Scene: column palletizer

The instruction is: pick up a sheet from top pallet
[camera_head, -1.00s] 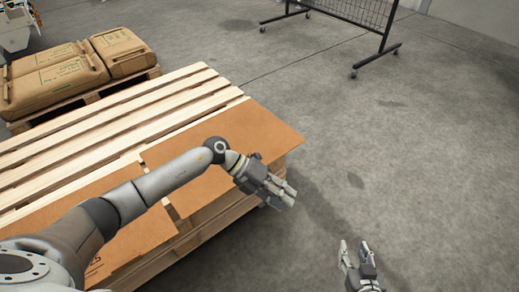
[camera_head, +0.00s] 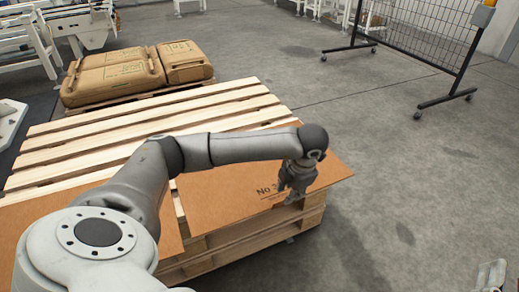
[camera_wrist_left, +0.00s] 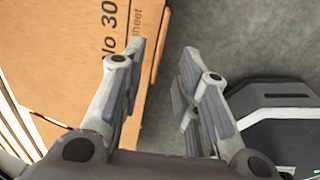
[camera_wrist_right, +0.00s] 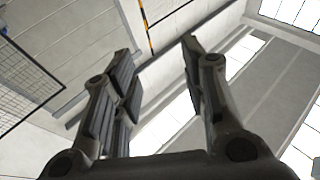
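A brown sheet (camera_head: 225,192) with printed text lies on top of the wooden pallet stack, its right end overhanging the slats. Another brown sheet (camera_head: 171,240) lies at the near left, partly hidden by my left arm. My left gripper (camera_head: 292,197) points down at the front edge of the right sheet. In the left wrist view its fingers (camera_wrist_left: 160,65) are open, with the printed sheet (camera_wrist_left: 75,45) under the left finger and floor between them. My right gripper (camera_head: 492,275) is low at the bottom right corner; the right wrist view shows its fingers (camera_wrist_right: 160,65) open and empty, aimed at the ceiling.
The slatted pallet (camera_head: 95,150) carries the sheets. Brown sacks (camera_head: 115,78) lie on another pallet behind it. A black mesh fence (camera_head: 420,40) on wheels stands at the back right. The grey floor (camera_head: 400,160) right of the stack is clear.

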